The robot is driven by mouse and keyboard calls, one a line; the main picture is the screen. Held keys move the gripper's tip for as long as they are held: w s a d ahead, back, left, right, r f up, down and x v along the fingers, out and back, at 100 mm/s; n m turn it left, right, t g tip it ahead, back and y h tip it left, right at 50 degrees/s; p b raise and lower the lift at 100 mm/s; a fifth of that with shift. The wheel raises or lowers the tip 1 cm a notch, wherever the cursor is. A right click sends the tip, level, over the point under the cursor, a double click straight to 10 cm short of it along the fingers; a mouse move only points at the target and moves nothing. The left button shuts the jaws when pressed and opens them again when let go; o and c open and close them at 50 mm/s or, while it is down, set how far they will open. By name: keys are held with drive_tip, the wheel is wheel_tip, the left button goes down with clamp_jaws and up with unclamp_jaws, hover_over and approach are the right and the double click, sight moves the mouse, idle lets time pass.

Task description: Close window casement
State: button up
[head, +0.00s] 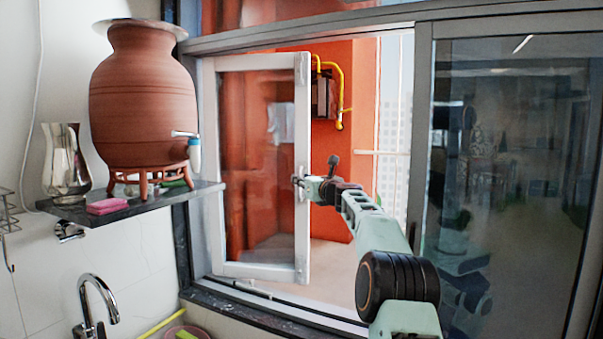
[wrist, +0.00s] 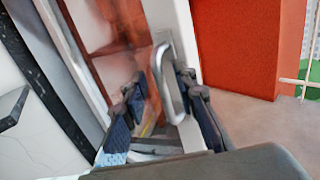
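The window casement (head: 303,110) is a white frame with a glass pane, standing open at an angle in the left part of the window opening. Its edge shows in the wrist view (wrist: 172,20). A metal handle (wrist: 163,72) sits on the casement's free edge. My gripper (head: 303,184) is at the handle, about halfway up the casement. In the wrist view my gripper (wrist: 160,90) has its two dark fingers apart, with the handle between them. I cannot tell whether either finger touches it.
A tap (head: 97,300) stands below. A dark sliding pane (head: 510,170) fills the right side. Outside is an orange wall (wrist: 235,45).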

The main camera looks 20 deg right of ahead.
drive_tip(key=shift+w+a, duration=0.1)
drive_tip(key=shift+w, duration=0.3)
drive_tip(key=shift+c, duration=0.2)
clamp_jaws()
